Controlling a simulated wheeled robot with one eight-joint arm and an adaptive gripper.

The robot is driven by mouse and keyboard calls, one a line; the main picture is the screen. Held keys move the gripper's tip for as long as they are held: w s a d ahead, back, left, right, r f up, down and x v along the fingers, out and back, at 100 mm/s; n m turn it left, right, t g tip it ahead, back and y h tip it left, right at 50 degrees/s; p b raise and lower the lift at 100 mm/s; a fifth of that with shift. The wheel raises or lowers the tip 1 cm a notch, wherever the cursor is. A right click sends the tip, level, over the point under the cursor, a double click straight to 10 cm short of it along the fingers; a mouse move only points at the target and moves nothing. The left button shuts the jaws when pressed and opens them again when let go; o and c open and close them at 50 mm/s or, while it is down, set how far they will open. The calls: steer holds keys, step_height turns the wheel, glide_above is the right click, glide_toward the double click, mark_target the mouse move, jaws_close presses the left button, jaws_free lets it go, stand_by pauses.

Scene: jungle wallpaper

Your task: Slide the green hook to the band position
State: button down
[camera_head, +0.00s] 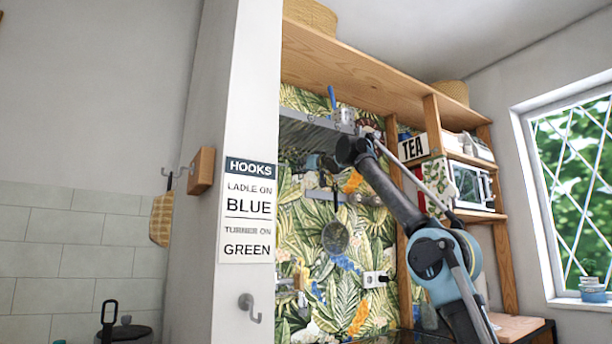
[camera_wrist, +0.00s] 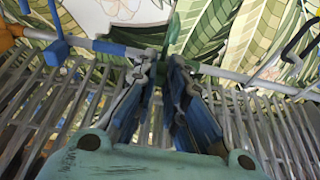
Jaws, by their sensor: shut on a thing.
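In the wrist view my gripper (camera_wrist: 162,68) is shut at the grey rail (camera_wrist: 225,74). A green hook (camera_wrist: 174,28) shows just beyond the fingertips, between them; its lower part is hidden by the fingers. A blue band (camera_wrist: 118,48) is on the rail just left of the fingers. A blue hook (camera_wrist: 58,46) hangs on the rail further left. In the head view my arm reaches to the wall rack, and the fingers and the green hook are too small or hidden to make out there.
A slatted metal rack (camera_head: 310,132) is close to my gripper. A lower rail (camera_head: 345,197) bears a hanging strainer (camera_head: 336,237). A dark hook-like thing (camera_wrist: 300,38) is right of my gripper. A sign (camera_head: 249,210) on the pillar reads ladle on blue, turner on green.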

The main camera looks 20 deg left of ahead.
steer(key=shift+s+a, duration=0.5)
steer(key=shift+s, duration=0.1)
steer(key=shift+s+a, duration=0.15)
stand_by(0.3)
steer(key=shift+s+a, duration=0.25)
steer(key=shift+s, duration=0.05)
steer(key=c, duration=1.4)
jaws_free()
steer(key=shift+c, duration=0.2)
steer(key=shift+s+d, duration=0.1)
steer(key=shift+r+v, duration=0.2)
steer(key=shift+v, duration=0.75)
steer(key=shift+r+v, duration=0.15)
steer(key=shift+v, duration=0.8)
steer(key=shift+r+v, duration=0.2)
steer(key=shift+v, duration=0.7)
steer(key=shift+s+d, duration=0.1)
steer(key=shift+s, duration=0.05)
